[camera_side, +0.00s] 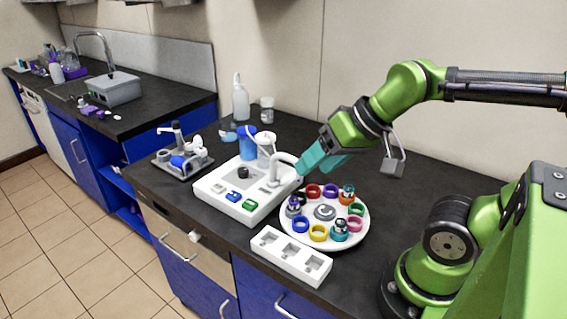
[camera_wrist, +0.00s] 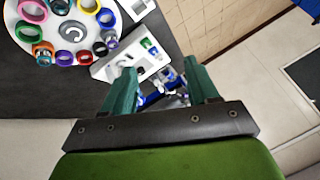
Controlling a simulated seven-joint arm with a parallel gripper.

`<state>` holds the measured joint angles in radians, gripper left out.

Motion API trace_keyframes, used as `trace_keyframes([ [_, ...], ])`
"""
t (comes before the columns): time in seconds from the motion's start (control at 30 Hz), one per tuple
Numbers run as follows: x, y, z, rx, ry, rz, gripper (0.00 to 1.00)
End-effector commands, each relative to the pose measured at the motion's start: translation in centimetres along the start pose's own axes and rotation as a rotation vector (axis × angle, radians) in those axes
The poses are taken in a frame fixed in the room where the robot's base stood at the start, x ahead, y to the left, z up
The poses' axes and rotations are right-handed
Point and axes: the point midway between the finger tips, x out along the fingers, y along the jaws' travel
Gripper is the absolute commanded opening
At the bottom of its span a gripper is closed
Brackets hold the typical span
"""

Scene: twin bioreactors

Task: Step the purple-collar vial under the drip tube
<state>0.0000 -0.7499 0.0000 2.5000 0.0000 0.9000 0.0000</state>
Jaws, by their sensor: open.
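A white round carousel (camera_side: 325,211) carries a circle of coloured rings, with vials standing in several of them. A dark vial with what looks like a purple collar (camera_side: 293,205) stands at its left edge, close to the white bent drip tube (camera_side: 283,163). I cannot tell whether it is exactly under the tube's outlet. Another vial (camera_side: 339,230) stands at the front and one (camera_side: 347,194) at the right. My gripper (camera_side: 315,166) is open and empty, above the bench behind the carousel, near the tube. In the wrist view the carousel (camera_wrist: 73,31) is at upper left, outside the jaws.
The white machine base (camera_side: 232,196) with a blue button (camera_side: 233,196) and a green button (camera_side: 250,204) is left of the carousel. A white block with three wells (camera_side: 291,256) lies in front. A blue vessel (camera_side: 246,142) and a clear vessel (camera_side: 266,148) stand behind the base.

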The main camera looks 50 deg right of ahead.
Motion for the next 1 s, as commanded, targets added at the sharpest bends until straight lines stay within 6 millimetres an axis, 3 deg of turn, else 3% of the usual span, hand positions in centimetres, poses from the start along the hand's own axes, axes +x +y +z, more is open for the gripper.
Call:
trace_keyframes([
  [0.27,0.0,0.0,0.0,0.0,0.0,0.0,0.57],
  [0.63,0.0,0.0,0.0,0.0,0.0,0.0,0.01],
  [1.0,0.0,0.0,0.0,0.0,0.0,0.0,0.0],
])
